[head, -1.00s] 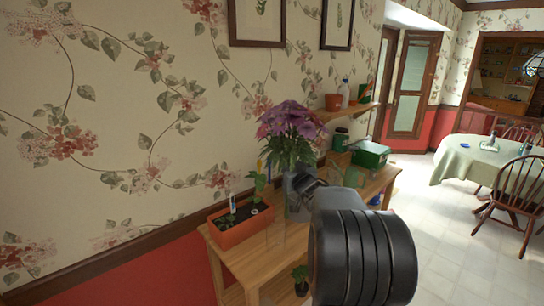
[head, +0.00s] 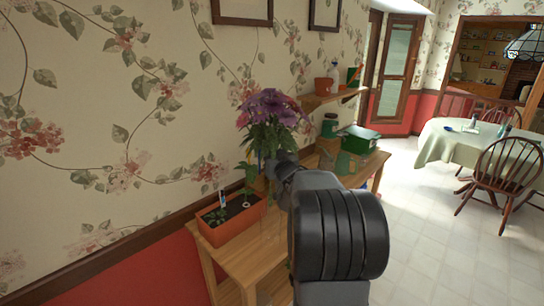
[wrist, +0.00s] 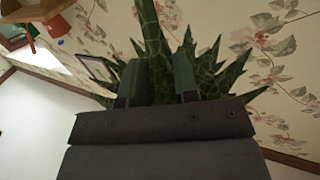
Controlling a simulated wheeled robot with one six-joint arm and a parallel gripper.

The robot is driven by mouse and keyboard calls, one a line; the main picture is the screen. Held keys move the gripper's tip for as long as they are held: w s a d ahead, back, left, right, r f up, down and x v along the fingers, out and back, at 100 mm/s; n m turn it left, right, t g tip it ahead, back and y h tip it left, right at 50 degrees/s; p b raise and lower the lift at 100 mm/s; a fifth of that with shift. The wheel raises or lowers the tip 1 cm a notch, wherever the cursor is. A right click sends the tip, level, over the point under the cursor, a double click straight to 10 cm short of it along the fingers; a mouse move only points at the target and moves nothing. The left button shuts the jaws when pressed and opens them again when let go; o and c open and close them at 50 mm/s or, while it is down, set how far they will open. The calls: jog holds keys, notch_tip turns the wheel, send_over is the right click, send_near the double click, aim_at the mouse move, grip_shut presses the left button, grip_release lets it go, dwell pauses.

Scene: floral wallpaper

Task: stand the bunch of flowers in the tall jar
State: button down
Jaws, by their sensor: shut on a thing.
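The bunch of flowers (head: 268,108) has purple blooms over dark green leaves. In the head view it stands roughly upright above the wooden table, against the wallpaper. My gripper (head: 283,165) is just below the leaves, and my dark arm covers much of the space under it. In the wrist view my gripper (wrist: 158,80) has its two green fingers on either side of the green stem (wrist: 152,35), shut on the bunch, with pointed leaves spreading around. The blooms are out of the wrist view. I cannot make out the tall jar clearly; the area under the bunch is largely hidden.
A wooden table (head: 250,262) stands along the wall. An orange planter (head: 232,222) with small plants is left of my gripper. A green box (head: 358,140) and a dark green canister (head: 329,126) stand behind. A wall shelf (head: 335,97) holds pots.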

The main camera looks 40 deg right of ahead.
aim_at(271, 199)
jog(key=shift+f+b, duration=7.2)
jog(key=shift+f, duration=1.75)
jog(key=c, duration=0.8)
grip_release()
jog(key=v, duration=1.4)
jog(key=shift+w+a, duration=0.1)
